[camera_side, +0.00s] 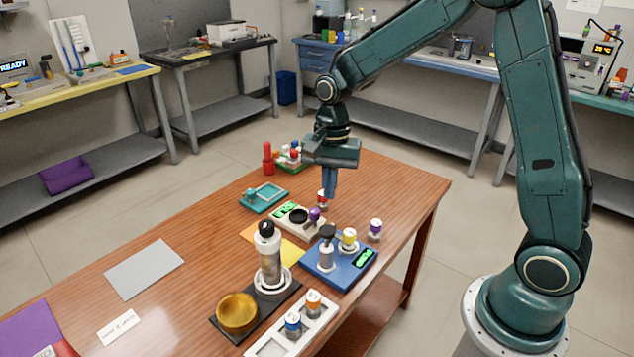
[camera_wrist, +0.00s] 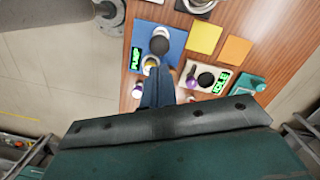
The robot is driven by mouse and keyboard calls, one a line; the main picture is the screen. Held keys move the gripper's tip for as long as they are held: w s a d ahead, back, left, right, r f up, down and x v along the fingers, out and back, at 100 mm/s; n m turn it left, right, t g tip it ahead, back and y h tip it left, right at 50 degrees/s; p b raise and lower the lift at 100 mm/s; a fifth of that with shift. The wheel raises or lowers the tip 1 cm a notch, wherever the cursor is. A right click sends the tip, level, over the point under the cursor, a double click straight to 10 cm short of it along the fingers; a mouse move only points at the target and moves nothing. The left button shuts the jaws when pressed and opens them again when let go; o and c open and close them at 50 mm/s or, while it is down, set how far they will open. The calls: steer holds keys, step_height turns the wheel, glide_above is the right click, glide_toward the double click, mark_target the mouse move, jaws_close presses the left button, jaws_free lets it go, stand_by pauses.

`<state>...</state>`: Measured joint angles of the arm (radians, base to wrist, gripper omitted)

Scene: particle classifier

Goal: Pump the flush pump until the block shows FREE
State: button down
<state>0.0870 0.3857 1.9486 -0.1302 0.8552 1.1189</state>
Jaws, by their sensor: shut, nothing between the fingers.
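The blue block (camera_side: 312,268) sits near the table's right edge, with a black-topped pump (camera_side: 327,250) standing on it. A yellow-capped vial (camera_side: 349,240) stands beside the pump on the same block. The block's green display (camera_side: 364,261) appears to read PUMP in the wrist view (camera_wrist: 136,60). The pump's black knob also shows in the wrist view (camera_wrist: 160,44). My gripper (camera_side: 329,196) is shut and empty, pointing down above the table behind the block, apart from the pump. Its fingers also show in the wrist view (camera_wrist: 155,75).
A pale block (camera_side: 290,218) with a purple knob (camera_side: 314,214) and a green display reading IDLE stands behind. A purple-capped vial (camera_side: 375,230) is to the right. A tall bottle (camera_side: 268,255) and brass bowl (camera_side: 237,312) are in front.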

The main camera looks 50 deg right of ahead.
mark_target(328, 226)
steer(key=shift+f, duration=0.1)
steer(key=shift+s+a+f, duration=0.1)
steer(key=shift+a+f, duration=0.05)
steer(key=shift+f, duration=1.55)
steer(key=shift+s+a+f, duration=0.1)
steer(key=shift+a+f, duration=0.05)
steer(key=shift+f, duration=1.5)
steer(key=shift+f, duration=1.75)
steer(key=d, duration=0.1)
steer(key=w+d+r, duration=0.1)
steer(key=shift+w+d+r, duration=0.1)
steer(key=shift+w+d, duration=0.1)
steer(key=shift+d, duration=0.15)
steer(key=shift+r, duration=0.1)
step_height(328, 226, up, 14)
steer(key=d, duration=0.1)
steer(key=shift+w+d+f, duration=0.15)
steer(key=shift+w+f, duration=0.05)
steer(key=shift+w, duration=0.1)
